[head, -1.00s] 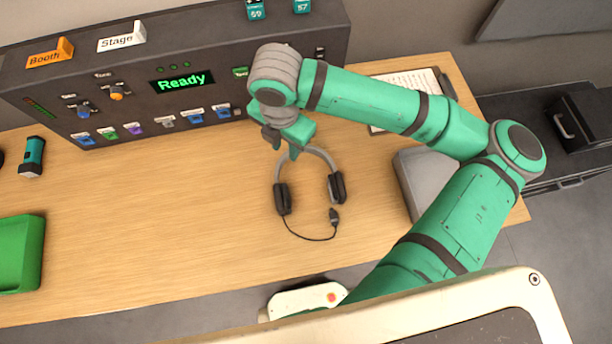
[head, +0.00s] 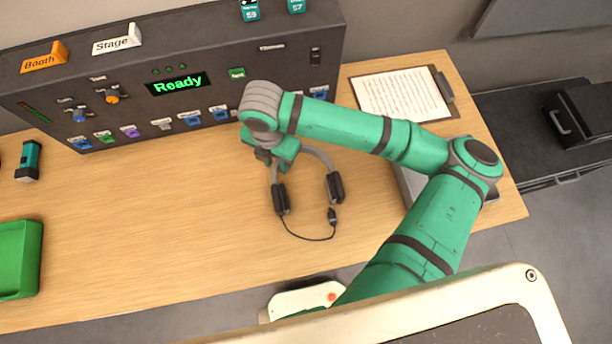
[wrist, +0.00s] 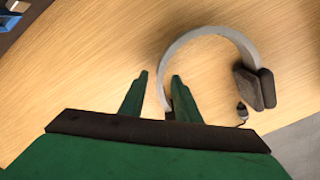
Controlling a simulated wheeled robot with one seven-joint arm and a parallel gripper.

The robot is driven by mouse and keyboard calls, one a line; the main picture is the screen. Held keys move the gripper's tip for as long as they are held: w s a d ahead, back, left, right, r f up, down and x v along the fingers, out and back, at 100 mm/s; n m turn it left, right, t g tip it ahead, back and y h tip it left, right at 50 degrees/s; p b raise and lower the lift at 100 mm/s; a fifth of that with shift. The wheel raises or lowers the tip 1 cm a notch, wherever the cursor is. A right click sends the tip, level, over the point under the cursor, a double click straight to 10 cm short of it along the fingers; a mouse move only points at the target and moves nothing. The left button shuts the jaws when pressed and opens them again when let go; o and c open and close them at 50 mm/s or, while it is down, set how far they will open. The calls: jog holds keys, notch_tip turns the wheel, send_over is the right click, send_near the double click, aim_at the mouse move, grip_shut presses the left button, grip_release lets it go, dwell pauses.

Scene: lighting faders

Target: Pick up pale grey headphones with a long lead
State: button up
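The pale grey headphones lie on the wooden desk, their grey headband (head: 323,157) towards the console and their dark ear cups (head: 335,187) nearer me. A dark lead (head: 305,239) curves from the left cup to a small plug. My gripper (head: 278,172) is at the left side of the headband, partly covering it. In the wrist view my gripper (wrist: 159,74) is open, with the headband (wrist: 198,36) beside the right finger. One ear cup (wrist: 250,88) shows at the right; the other is mostly hidden behind my gripper. Contact cannot be told.
A dark console (head: 130,88) with faders and a "Ready" display stands along the back. A clipboard (head: 403,95) lies at the back right. A grey box (head: 402,183) is partly behind my arm. A green tray (head: 20,262) and a teal torch (head: 30,160) are at the left. The front middle is clear.

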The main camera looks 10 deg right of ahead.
jog(key=shift+s+f, duration=0.1)
jog(key=shift+f, duration=0.7)
jog(key=shift+c, duration=0.3)
grip_shut()
jog(key=shift+d, duration=0.1)
